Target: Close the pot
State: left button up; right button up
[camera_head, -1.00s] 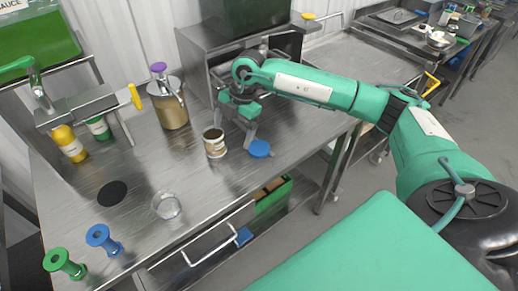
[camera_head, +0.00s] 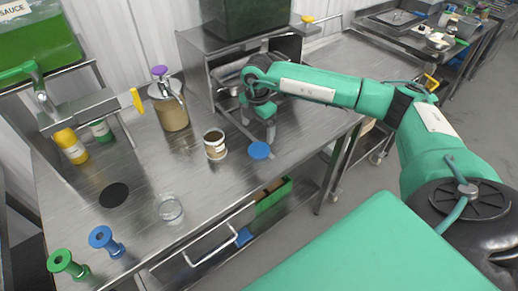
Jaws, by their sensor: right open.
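A small pot (camera_head: 215,148) with a pale label and a dark inside stands upright on the steel table, with its top open. A round blue lid (camera_head: 259,151) lies flat on the table to the right of the pot, apart from it. My right gripper (camera_head: 258,130) is open and empty, pointing down just behind the blue lid. Whether its fingertips touch the table I cannot tell. My left gripper is not in view.
A tall container with a purple knob (camera_head: 170,108) stands behind the pot. A clear glass (camera_head: 169,209), a green spool (camera_head: 68,263) and a blue spool (camera_head: 105,240) are nearer the front. A steel machine (camera_head: 222,60) stands behind my gripper. The table between is clear.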

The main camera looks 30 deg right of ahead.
aim_at(259, 150)
jog(key=shift+f+p, duration=0.3)
jog(key=shift+f, duration=1.6)
jog(key=shift+f, duration=0.1)
jog(key=f+p, duration=0.1)
jog(key=f, duration=0.1)
jog(key=f+p, duration=0.1)
jog(key=f, duration=0.1)
jog(key=shift+s+d+f+p, duration=0.1)
jog(key=shift+d+p, duration=0.1)
jog(key=shift+p, duration=0.15)
jog(key=shift+f, duration=0.4)
jog(key=c, duration=1.1)
